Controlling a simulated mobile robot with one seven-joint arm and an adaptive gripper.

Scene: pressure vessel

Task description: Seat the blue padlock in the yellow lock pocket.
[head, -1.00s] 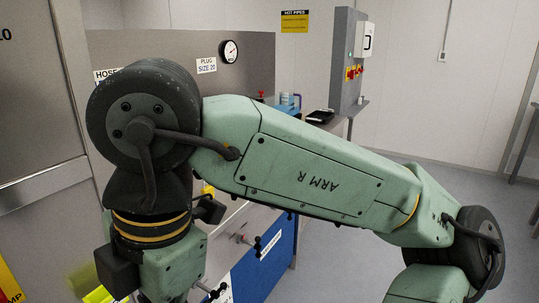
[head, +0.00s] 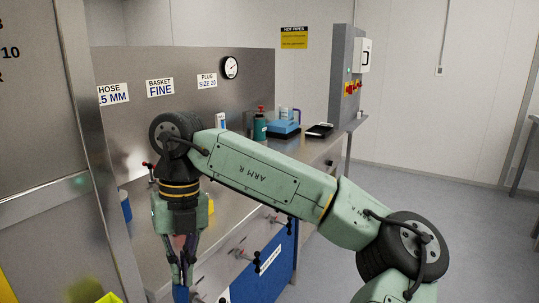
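My gripper (head: 181,283) points down in front of the steel bench, at the lower left of the head view. Its fingers are close together at the tips, on a small blue piece that looks like the blue padlock (head: 181,295). The bottom edge of the picture cuts this piece off, so its shape and tilt are hidden. A bright yellow piece (head: 109,298) shows at the bottom edge, left of the gripper and apart from it. I cannot tell whether it is the yellow lock pocket. Another small yellow patch (head: 211,206) shows just behind my gripper.
The steel bench (head: 290,165) carries a green bottle (head: 260,128), a blue device (head: 283,129) and a black tray (head: 320,130). Valve handles (head: 240,253) stick out along its front, over a blue panel (head: 275,277). A steel door (head: 50,130) stands close at the left. Floor at right is clear.

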